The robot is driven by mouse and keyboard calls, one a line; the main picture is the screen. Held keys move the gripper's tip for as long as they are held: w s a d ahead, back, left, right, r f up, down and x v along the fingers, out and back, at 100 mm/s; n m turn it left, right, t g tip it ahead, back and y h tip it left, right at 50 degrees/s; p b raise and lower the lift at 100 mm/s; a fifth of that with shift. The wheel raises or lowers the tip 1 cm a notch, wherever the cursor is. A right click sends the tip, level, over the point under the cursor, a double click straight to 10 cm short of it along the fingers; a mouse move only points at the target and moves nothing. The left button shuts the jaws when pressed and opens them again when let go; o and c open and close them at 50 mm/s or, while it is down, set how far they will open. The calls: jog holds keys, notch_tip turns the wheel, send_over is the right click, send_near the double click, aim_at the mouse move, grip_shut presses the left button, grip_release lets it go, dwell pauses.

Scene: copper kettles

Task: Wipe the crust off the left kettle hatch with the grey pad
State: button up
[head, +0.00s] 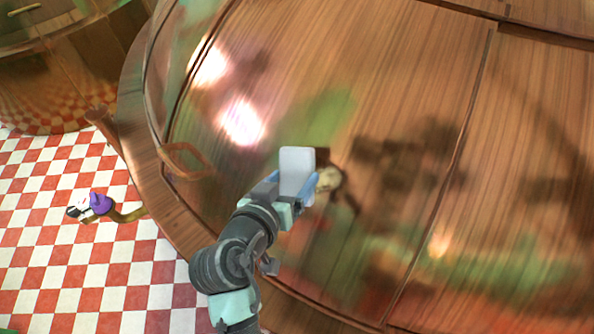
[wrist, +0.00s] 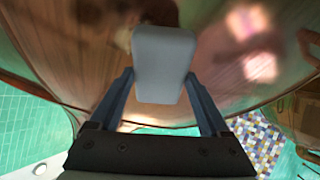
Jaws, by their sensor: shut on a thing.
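My gripper (head: 291,188) is shut on the grey pad (head: 297,165), a pale rounded block standing up between the blue fingers. In the wrist view the pad (wrist: 163,60) sits between both fingers. It is in front of the big shiny copper kettle hatch (head: 300,60), low on its left part. A small dark brown patch (head: 322,157) shows just right of the pad; I cannot tell whether it is crust or reflection. Brown patches (wrist: 100,10) also show above the pad in the wrist view. Whether the pad touches the hatch is not clear; the surface behind it is hidden.
A loop handle (head: 185,160) sticks out at the hatch's left edge. Another copper kettle (head: 45,85) stands at the upper left. On the red and white checked floor (head: 40,255) lies a small purple and white thing (head: 95,205). Strong reflections cover the copper.

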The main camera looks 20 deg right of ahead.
jog(key=shift+s+a+r+p, duration=0.3)
jog(key=shift+s+a+r, duration=0.15)
jog(key=shift+r, duration=0.15)
jog(key=shift+s+a+r+p, duration=0.35)
jog(key=shift+a+r+p, duration=0.1)
jog(key=shift+r, duration=0.1)
jog(key=shift+s+a+r+p, duration=0.35)
jog(key=shift+r+p, duration=0.1)
jog(key=shift+r, duration=0.05)
jog(key=shift+w+d+f+b, duration=0.6)
jog(key=shift+f+b, duration=0.1)
jog(key=shift+f, duration=0.1)
jog(key=shift+w+d+f+b, duration=0.55)
jog(key=shift+d+f+b, duration=0.1)
jog(key=shift+f+b, duration=0.15)
jog(key=shift+w+d+f+b, duration=0.55)
jog(key=shift+d+f+b, duration=0.1)
jog(key=shift+f, duration=0.15)
jog(key=shift+w+d+f+b, duration=0.5)
jog(key=shift+f+b, duration=0.15)
jog(key=shift+f, duration=0.1)
jog(key=shift+s+d, duration=0.1)
